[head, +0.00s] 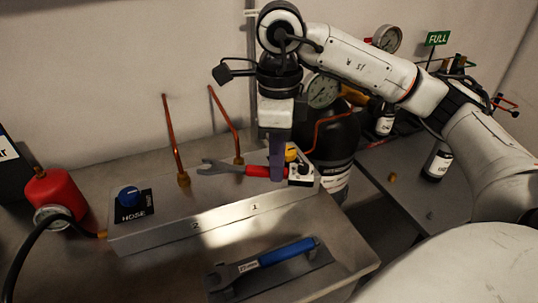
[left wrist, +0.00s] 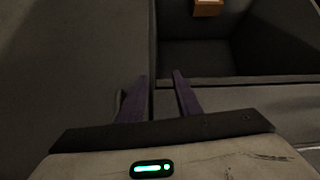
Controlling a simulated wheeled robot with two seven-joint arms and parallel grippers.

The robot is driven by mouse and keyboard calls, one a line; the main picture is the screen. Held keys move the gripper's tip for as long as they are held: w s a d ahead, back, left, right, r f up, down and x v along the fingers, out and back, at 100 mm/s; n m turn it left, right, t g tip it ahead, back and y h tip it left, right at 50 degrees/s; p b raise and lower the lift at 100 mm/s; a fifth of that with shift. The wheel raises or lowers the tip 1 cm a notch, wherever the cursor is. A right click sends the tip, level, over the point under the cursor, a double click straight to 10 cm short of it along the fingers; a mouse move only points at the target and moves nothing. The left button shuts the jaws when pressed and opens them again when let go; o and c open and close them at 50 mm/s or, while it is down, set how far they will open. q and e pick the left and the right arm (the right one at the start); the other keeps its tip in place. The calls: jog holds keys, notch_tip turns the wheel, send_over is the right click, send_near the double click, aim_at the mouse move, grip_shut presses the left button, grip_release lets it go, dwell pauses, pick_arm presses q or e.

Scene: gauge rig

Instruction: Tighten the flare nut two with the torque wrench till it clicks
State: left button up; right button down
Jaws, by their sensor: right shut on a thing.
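My right gripper (head: 277,177) is shut on the red handle of a grey open-ended wrench (head: 257,170), held above the metal bench box. Its open jaw points left, between two brass flare nuts on copper pipes. The left nut (head: 184,180) is behind the label 2, and the other nut (head: 239,160) is behind the label 1. The wrench jaw appears apart from the left nut. A blue-handled wrench (head: 285,252) lies on a dark rest in front. My left gripper (left wrist: 161,76) is open and empty in the left wrist view; it does not show in the head view.
A dark cylinder (head: 333,138) stands behind the wrench. Small bottles (head: 437,163) stand at right. A dark open bin (left wrist: 195,62) lies before my left gripper.

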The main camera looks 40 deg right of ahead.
aim_at(259, 168)
jog(key=shift+r, duration=0.1)
pick_arm(q)
jog(key=shift+s+f, duration=0.25)
jog(key=shift+s, duration=0.15)
